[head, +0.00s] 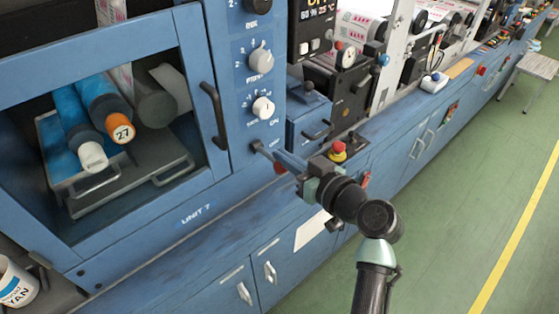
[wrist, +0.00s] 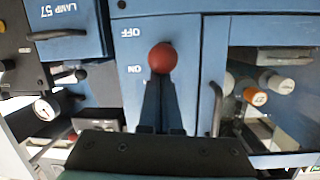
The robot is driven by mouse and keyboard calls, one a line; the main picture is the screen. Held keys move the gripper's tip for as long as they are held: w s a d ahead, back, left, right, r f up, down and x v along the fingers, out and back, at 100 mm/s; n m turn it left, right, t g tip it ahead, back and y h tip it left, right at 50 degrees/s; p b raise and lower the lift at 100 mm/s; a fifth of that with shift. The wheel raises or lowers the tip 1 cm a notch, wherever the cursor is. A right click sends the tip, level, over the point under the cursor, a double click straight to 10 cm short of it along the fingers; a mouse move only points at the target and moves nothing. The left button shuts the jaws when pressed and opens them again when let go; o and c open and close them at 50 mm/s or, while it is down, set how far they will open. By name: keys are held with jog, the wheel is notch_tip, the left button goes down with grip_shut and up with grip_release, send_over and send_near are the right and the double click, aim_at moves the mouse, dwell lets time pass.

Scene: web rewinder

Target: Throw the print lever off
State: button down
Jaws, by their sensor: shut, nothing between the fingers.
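The print lever shows as a red ball knob (wrist: 162,58) in the wrist view, on a blue panel with OFF and ON lettering that appears upside down. The knob looks level with the space between the two words; I cannot tell its exact position. In the head view a red knob (head: 280,168) shows partly behind my gripper (head: 277,153). In the wrist view my gripper (wrist: 161,88) is shut and empty, its dark fingers pointing at the knob. The fingers overlap the knob's lower edge in that picture; I cannot tell whether they touch it.
A door handle (head: 212,115) and a windowed cabinet with rollers stand left of the panel. Rotary knobs (head: 263,107) sit above the lever. A red-and-yellow emergency button (head: 338,150) is close to the right of my gripper.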

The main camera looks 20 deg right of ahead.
jog(key=shift+s+f+t+y+b, duration=0.2)
jog(key=shift+f+t+b, duration=0.8)
jog(key=shift+b, duration=2.7)
jog(key=shift+s+f+t+y+b, duration=0.2)
jog(key=shift+f+t+b, duration=0.75)
jog(key=shift+b, duration=2.75)
jog(key=f+t+b, duration=0.1)
jog(key=b, duration=0.7)
jog(key=shift+w+f+y, duration=0.15)
jog(key=shift+w+y, duration=0.05)
jog(key=shift+y, duration=0.2)
jog(key=shift+t+b, duration=0.35)
jog(key=shift+b, duration=0.35)
